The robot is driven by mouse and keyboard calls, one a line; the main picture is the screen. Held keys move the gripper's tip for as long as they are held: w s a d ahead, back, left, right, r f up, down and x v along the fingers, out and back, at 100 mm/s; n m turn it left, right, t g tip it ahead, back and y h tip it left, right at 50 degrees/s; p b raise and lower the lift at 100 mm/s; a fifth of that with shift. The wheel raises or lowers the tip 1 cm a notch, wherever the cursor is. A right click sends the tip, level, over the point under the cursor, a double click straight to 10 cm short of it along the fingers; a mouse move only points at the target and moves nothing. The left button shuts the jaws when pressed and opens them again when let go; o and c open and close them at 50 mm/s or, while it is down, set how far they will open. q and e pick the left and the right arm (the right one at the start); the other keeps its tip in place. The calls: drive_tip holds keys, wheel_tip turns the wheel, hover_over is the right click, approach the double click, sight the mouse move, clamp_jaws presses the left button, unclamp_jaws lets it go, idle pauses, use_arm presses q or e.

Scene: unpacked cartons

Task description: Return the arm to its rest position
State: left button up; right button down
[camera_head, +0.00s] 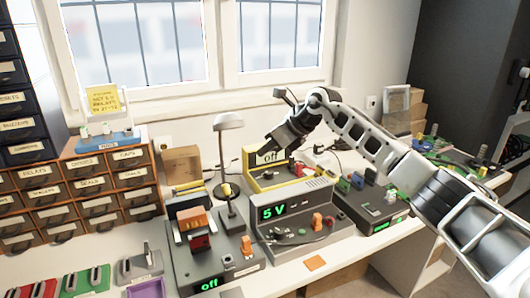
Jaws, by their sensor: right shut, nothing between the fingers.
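My right arm (380,150) comes in from the right and reaches left across the bench. The gripper is shut with nothing held. It appears above the box, though the exact gap is hard to tell. My left arm and gripper are not in view.
A grey device reading "5 V" (292,213) stands on the bench below the arm. A lamp (229,122) stands left of the gripper. A drawer cabinet (110,185) is at left, a window (150,45) behind. Cluttered devices fill the bench.

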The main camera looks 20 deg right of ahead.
drive_tip(key=s+a+f+m+t+y, duration=0.2)
drive_tip(key=s+a+f+m+y, duration=0.35)
drive_tip(key=a, duration=0.45)
drive_tip(key=s+a+f+m+t+y, duration=0.2)
drive_tip(key=s+a+f+m+y, duration=0.3)
drive_tip(key=a, duration=0.5)
drive_tip(key=s+d+f+m+h, duration=0.4)
drive_tip(key=s+f+m, duration=0.6)
drive_tip(key=m, duration=0.5)
drive_tip(key=s+d+f+m+h, duration=0.3)
drive_tip(key=s+f+m+h, duration=0.6)
drive_tip(key=s+m, duration=0.6)
drive_tip(key=shift+s+d+f+g, duration=0.3)
drive_tip(key=shift+d+f+g, duration=0.1)
